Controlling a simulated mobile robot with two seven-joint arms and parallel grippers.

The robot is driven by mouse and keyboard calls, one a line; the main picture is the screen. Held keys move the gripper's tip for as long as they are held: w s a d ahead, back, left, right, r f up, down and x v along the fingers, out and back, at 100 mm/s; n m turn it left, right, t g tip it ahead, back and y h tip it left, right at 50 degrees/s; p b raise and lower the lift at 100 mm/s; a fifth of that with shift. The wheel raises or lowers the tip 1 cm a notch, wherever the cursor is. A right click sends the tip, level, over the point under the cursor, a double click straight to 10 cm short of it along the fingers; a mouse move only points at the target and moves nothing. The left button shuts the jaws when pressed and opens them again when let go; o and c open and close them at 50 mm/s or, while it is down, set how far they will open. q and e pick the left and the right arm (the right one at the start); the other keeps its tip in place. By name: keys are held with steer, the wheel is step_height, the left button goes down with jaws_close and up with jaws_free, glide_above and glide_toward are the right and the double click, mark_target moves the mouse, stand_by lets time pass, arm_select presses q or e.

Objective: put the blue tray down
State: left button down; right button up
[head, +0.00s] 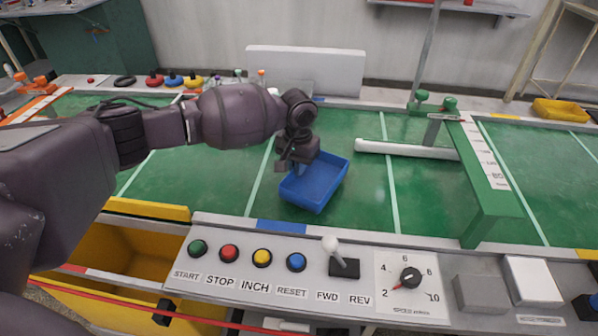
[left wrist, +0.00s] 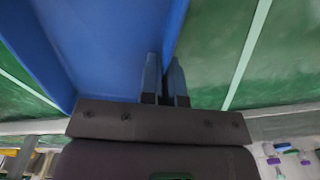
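The blue tray (head: 322,187) is over the green belt (head: 222,178), behind the middle of the button panel. It looks roughly level and empty where I can see inside. Whether its base touches the belt I cannot tell. My left gripper (head: 295,168) is at the tray's left side, pointing down. In the left wrist view, the gripper's two fingers (left wrist: 164,80) straddle the tray's side wall and are shut on it. The tray (left wrist: 110,45) fills the upper left there, with green belt to its right. My right gripper is not in view.
A button panel (head: 340,285) with a lever and dial runs along the front. A green gate frame (head: 490,190) and a white roller (head: 405,149) stand to the right. A yellow bin (head: 115,250) is at front left. The belt left of the tray is clear.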

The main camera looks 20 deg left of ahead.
arm_select(q)
steer(key=shift+f, duration=1.1)
steer(key=shift+r, duration=0.2)
steer(key=shift+f, duration=0.15)
steer(key=c, duration=1.3)
jaws_free()
steer(key=shift+c, duration=0.2)
